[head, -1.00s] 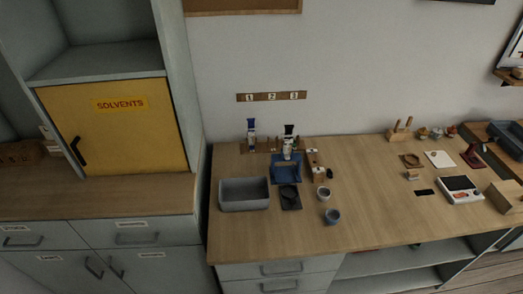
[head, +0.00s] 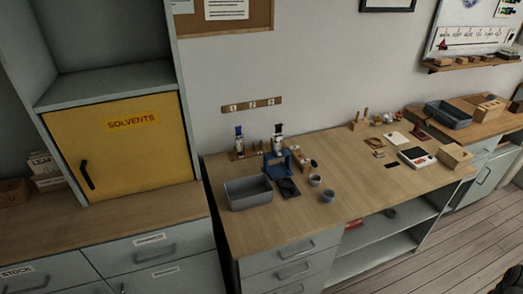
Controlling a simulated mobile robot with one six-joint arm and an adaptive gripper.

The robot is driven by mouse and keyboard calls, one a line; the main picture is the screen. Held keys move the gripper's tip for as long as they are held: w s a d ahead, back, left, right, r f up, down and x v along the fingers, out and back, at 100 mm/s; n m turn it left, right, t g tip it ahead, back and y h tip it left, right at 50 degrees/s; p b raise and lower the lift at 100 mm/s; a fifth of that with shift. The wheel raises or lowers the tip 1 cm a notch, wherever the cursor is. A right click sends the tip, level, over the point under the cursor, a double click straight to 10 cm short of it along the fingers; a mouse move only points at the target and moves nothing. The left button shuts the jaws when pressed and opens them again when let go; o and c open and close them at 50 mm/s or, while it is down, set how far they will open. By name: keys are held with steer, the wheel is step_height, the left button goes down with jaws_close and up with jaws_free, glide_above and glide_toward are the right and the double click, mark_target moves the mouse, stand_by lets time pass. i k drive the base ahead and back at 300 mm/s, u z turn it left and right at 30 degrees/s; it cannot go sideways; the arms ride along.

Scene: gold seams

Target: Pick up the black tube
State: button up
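Two upright tubes stand at the back left of the wooden workbench, near the wall. The one with a black top and pale body (head: 278,142) looks like the black tube, but it is small in view. The other tube (head: 239,142) has a blue top and stands to its left. A blue stand (head: 272,166) is in front of the black-topped tube and hides its lower part.
A grey bin (head: 248,196) sits at the bench's left front. Two small grey cups (head: 328,196) stand right of a dark pad (head: 289,188). A white scale (head: 416,158) and a wooden block (head: 454,156) lie farther right. The bench's front middle is clear.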

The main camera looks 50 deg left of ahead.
mark_target(278, 136)
steer(key=k, duration=0.85)
steer(key=u, duration=2.05)
steer(key=i, duration=1)
steer(key=u, duration=0.05)
